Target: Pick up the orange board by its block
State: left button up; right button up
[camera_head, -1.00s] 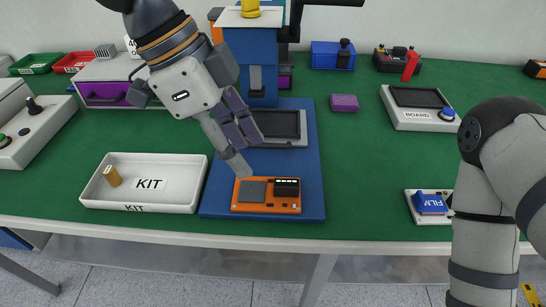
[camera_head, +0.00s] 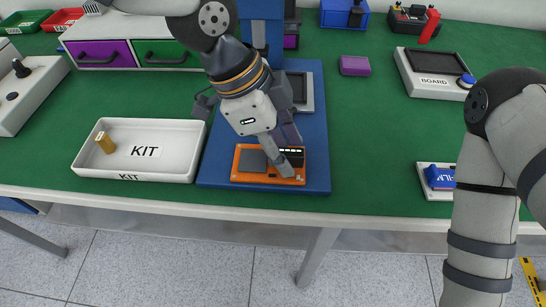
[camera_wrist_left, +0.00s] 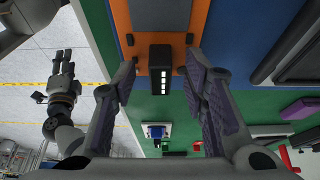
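The orange board (camera_head: 249,177) lies flat on a blue mat (camera_head: 215,168) near the table's front edge. It carries a grey square and a black block (camera_head: 292,152) with white marks on top. My left gripper (camera_head: 281,163) is low over the board at the block, partly hiding both. In the left wrist view the block (camera_wrist_left: 160,69) stands between the two open fingers (camera_wrist_left: 160,76), with a gap on each side. My right gripper (camera_wrist_left: 63,66) shows in the left wrist view over the floor, apart from the board, its fingers spread and empty.
A white KIT tray (camera_head: 85,160) with a brass-coloured cylinder (camera_head: 105,143) is left of the mat. A blue stand and a grey-framed panel (camera_head: 305,92) are behind the board. A FILM fixture (camera_head: 440,177) is at right. Green table between is clear.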

pick_arm(q)
grip_shut()
jog(key=shift+r, duration=0.15)
